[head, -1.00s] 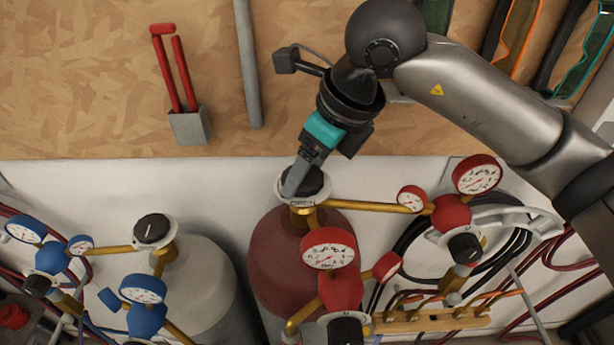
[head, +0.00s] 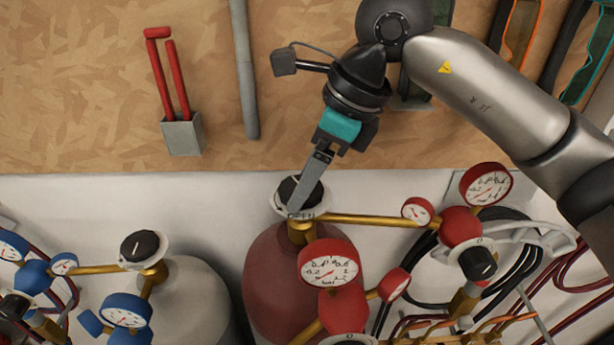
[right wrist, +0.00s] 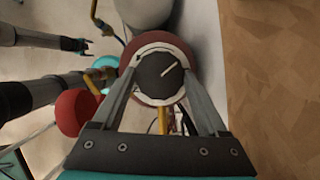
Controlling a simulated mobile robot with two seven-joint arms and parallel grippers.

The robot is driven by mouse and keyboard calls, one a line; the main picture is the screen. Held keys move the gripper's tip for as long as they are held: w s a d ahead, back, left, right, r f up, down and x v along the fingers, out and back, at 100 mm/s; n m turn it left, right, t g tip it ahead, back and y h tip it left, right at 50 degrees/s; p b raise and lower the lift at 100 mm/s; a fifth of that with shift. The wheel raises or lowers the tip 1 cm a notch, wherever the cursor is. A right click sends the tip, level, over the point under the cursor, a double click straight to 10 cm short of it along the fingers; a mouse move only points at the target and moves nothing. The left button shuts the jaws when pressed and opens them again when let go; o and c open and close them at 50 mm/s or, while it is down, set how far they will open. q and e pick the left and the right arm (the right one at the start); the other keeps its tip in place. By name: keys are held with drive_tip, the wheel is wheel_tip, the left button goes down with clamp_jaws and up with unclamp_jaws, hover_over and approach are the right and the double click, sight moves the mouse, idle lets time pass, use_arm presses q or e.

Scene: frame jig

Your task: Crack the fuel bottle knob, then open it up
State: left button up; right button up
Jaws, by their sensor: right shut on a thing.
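The fuel bottle (head: 268,280) is dark red and upright, with brass valve fittings. Its black knob (head: 288,187) sits on top, over a pale ring marked OPEN. In the right wrist view the knob (right wrist: 158,76) shows from above with a light pointer line slanting up to the right. My right gripper (head: 299,203) reaches down from the upper right and is shut on the knob, one finger on each side.
Red-rimmed gauges (head: 328,263) crowd the front and right of the fuel bottle. A grey bottle (head: 200,295) with a black knob (head: 144,246) and blue gauges (head: 127,310) stands left. A wooden board (head: 90,90) with a red-handled tool (head: 168,75) is behind.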

drive_tip(key=o, duration=1.3)
drive_tip(key=shift+c, duration=0.2)
drive_tip(key=b+v, duration=0.1)
drive_tip(key=v, duration=1.1)
